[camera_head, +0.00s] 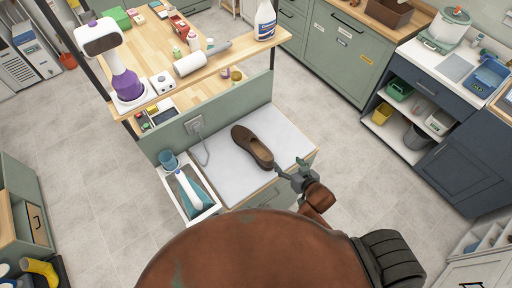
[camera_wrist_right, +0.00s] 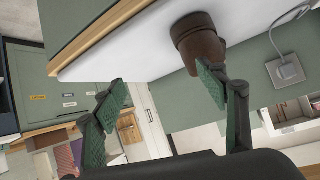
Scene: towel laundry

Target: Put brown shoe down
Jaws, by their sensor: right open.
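The brown shoe (camera_head: 252,146) lies on the white top of a low counter (camera_head: 222,173) in the head view, its toe toward the far left and one end toward my right gripper. My right gripper (camera_head: 286,172) is at the counter's right side, close to the near end of the shoe. In the right wrist view the shoe (camera_wrist_right: 199,42) shows beyond the right-hand finger, and the jaws (camera_wrist_right: 160,85) are open with nothing between them. I cannot tell if that finger touches the shoe. My left gripper is not in view.
A tray (camera_head: 190,193) with a white-handled tool and a blue cup (camera_head: 168,160) stand at the counter's left. A green panel with a socket (camera_head: 195,125) rises behind it. A wooden worktop (camera_head: 215,65) with bottles and a paper roll lies beyond. Open floor (camera_head: 350,165) is to the right.

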